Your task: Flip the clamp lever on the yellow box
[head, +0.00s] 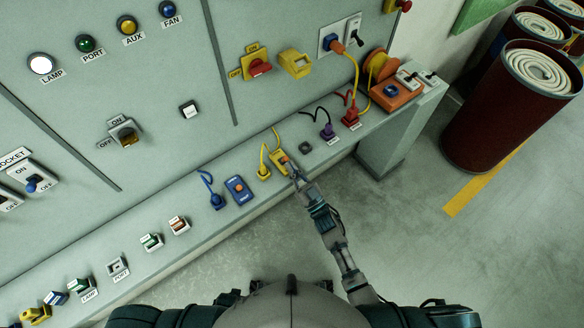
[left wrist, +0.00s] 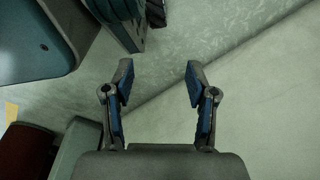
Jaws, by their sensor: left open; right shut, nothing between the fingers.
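A small yellow box (head: 278,159) with an orange part on top sits on the grey ledge, beside a yellow plug with a cable. My right gripper (head: 292,167) is shut and empty at the box's lower right edge. It partly covers the box, and I cannot tell whether they touch. I cannot make out a clamp lever there. Another yellow box-like fitting (head: 295,64) is on the panel, right of a red rotary switch. My left gripper (left wrist: 158,82) is open and empty in the left wrist view, above bare floor; it does not show in the head view.
Dark red drums (head: 512,110) stand at right. The floor before the ledge is clear.

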